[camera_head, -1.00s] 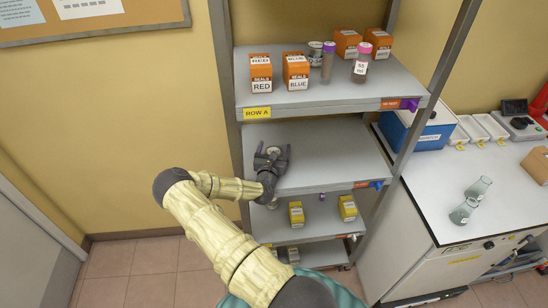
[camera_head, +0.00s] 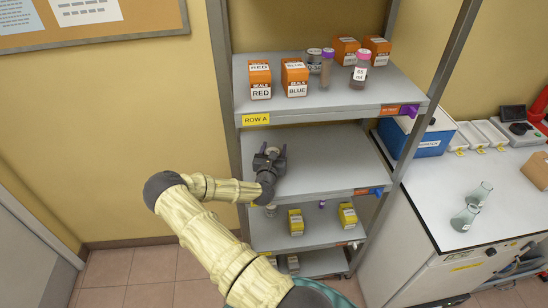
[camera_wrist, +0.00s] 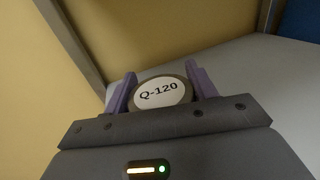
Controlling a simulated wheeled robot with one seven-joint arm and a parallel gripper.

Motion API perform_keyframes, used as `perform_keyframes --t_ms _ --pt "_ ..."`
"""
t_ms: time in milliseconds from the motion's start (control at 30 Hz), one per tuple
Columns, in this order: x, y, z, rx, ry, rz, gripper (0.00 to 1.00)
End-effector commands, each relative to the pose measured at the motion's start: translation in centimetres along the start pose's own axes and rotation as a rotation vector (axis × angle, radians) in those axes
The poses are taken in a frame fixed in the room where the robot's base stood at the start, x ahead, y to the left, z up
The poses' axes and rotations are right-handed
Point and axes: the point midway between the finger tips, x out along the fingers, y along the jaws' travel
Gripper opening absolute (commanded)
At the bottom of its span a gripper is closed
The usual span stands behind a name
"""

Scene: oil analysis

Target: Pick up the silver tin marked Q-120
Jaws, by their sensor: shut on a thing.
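The tin marked Q-120 (camera_wrist: 160,94) sits between my gripper's two fingers in the wrist view, its round white label facing the camera. My gripper (camera_wrist: 160,92) is shut on it. In the head view my gripper (camera_head: 272,158) is over the second shelf (camera_head: 325,165), and a small part of the tin (camera_head: 272,150) shows between the fingers. Whether the tin touches the shelf cannot be told.
The top shelf (camera_head: 330,105) holds orange boxes (camera_head: 295,78), another tin (camera_head: 314,60) and vials (camera_head: 360,72). Yellow boxes (camera_head: 296,222) stand on the shelf below. The second shelf is clear right of my gripper. A rack post (camera_head: 222,90) stands at left.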

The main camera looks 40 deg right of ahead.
Motion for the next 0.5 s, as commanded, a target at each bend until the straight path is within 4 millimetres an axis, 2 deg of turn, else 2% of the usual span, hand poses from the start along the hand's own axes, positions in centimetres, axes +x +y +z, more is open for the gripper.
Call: perform_keyframes --t_ms 233,333,500 --pt "0.0 0.1 4.8 0.002 -0.004 0.001 0.31" --pt "0.0 0.1 6.1 0.001 -0.002 0.002 0.31" --pt "0.0 0.0 6.7 0.000 0.000 0.000 0.31"
